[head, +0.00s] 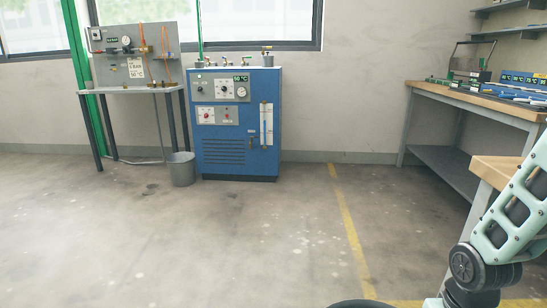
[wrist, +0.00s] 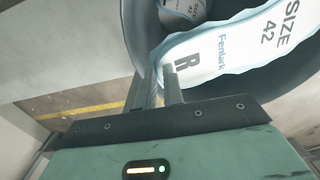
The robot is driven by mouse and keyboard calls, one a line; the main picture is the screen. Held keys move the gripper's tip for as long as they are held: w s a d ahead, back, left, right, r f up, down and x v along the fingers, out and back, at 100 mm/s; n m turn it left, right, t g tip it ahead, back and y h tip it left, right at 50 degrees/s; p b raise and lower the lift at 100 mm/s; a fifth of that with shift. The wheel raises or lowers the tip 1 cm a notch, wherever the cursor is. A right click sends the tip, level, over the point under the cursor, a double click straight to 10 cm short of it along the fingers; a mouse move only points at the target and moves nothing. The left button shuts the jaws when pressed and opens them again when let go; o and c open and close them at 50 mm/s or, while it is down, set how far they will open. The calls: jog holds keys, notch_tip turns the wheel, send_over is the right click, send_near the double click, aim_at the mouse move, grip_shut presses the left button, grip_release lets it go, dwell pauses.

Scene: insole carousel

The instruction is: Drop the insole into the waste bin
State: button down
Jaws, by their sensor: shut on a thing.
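In the wrist view, my gripper (wrist: 164,78) is shut on the edge of a white insole (wrist: 222,50) marked "SIZE 42", "Fentark" and "R". The insole extends to the upper right, over a round dark grey container (wrist: 138,30), whose open inside shows around it. Whether they touch is not clear. In the head view my arm is at the lower right, and my gripper and the held insole are out of sight. A grey bin (head: 181,169) stands on the floor beside the blue cabinet. I cannot tell which container is the waste bin.
Another white printed piece (wrist: 186,9) lies in the round container. A blue cabinet (head: 236,125) and a panel table (head: 137,88) stand by the back wall. Workbenches (head: 440,92) line the right side. The middle floor, with a yellow line (head: 348,225), is clear.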

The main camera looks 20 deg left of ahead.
jog(key=shift+f, duration=0.15)
jog(key=c, duration=1.4)
grip_release()
jog(key=shift+c, duration=0.2)
notch_tip(320, 180, up, 17)
jog(key=p, duration=0.6)
jog(key=shift+r, duration=0.2)
jog(key=s+a+r+n, duration=0.3)
jog(key=s+a, duration=0.1)
jog(key=s, duration=0.5)
jog(key=s+a+r+n, duration=0.2)
jog(key=s+a+r, duration=0.1)
jog(key=s, duration=0.7)
notch_tip(320, 180, up, 24)
jog(key=p, duration=2.4)
jog(key=shift+w+y, duration=0.3)
jog(key=shift+w, duration=0.05)
